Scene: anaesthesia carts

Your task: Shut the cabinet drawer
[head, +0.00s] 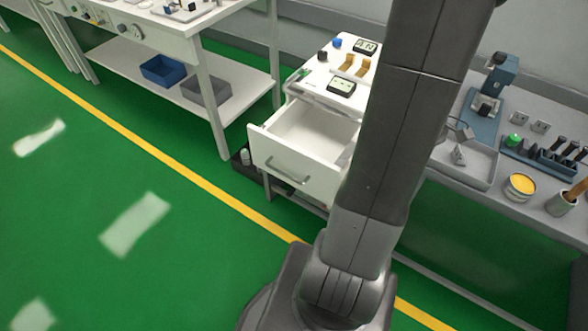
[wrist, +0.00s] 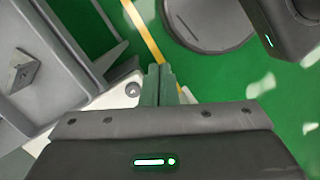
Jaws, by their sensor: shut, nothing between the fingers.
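The white cabinet (head: 313,84) stands at the middle of the head view. Its drawer (head: 276,153) is pulled out toward the lower left, with a grey bar handle (head: 287,172) on its front. The drawer looks empty where I can see inside; my arm covers its right part. In the wrist view my gripper (wrist: 161,72) has its fingers together with nothing between them. A white surface with a round knob-like part lies behind and left of the fingers; I cannot tell whether it belongs to the cabinet. My gripper is hidden in the head view.
A white bench with a lower shelf (head: 236,87) holding a blue bin (head: 163,70) and a grey bin (head: 206,88) stands left of the cabinet. A right-hand bench carries a tray (head: 464,160) and a yellow-topped jar (head: 521,186). Green floor is clear at left.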

